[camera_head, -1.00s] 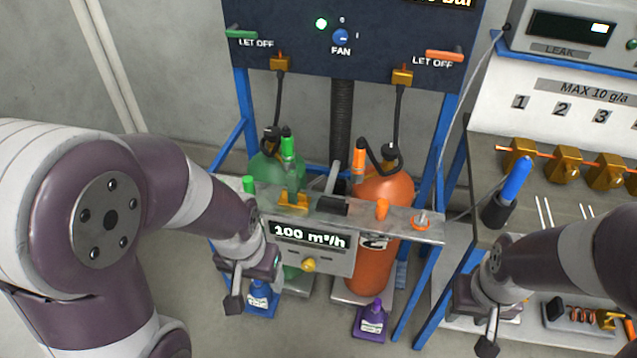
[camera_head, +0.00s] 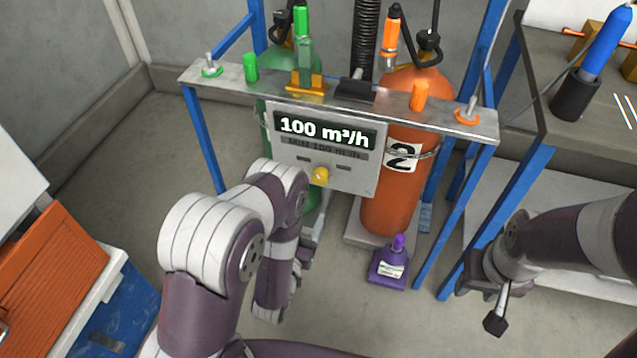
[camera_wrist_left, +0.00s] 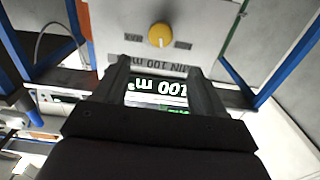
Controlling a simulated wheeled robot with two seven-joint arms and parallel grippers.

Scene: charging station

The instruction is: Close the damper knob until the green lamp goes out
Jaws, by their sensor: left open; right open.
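The yellow knob (camera_head: 320,176) sits on the grey panel (camera_head: 350,180) below the display, which reads 100 m³/h. In the left wrist view the knob (camera_wrist_left: 160,35) shows upside down with a pale mark on it. My left gripper (camera_wrist_left: 162,78) is open and empty. In that view its fingers frame the display and point towards the knob; I cannot tell the distance. In the head view it is mostly hidden by my left arm, low beside the panel. My right gripper (camera_head: 484,303) is open and empty at the right. The green lamp is outside both current views.
Green (camera_head: 275,85) and orange (camera_head: 390,215) cylinders stand behind the panel. The shelf (camera_head: 225,76) above carries coloured parts. A purple bottle (camera_head: 388,270) stands on the floor. Blue frame posts (camera_head: 205,140) flank the panel. An orange crate (camera_head: 50,260) is at left, a workbench (camera_head: 580,145) at right.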

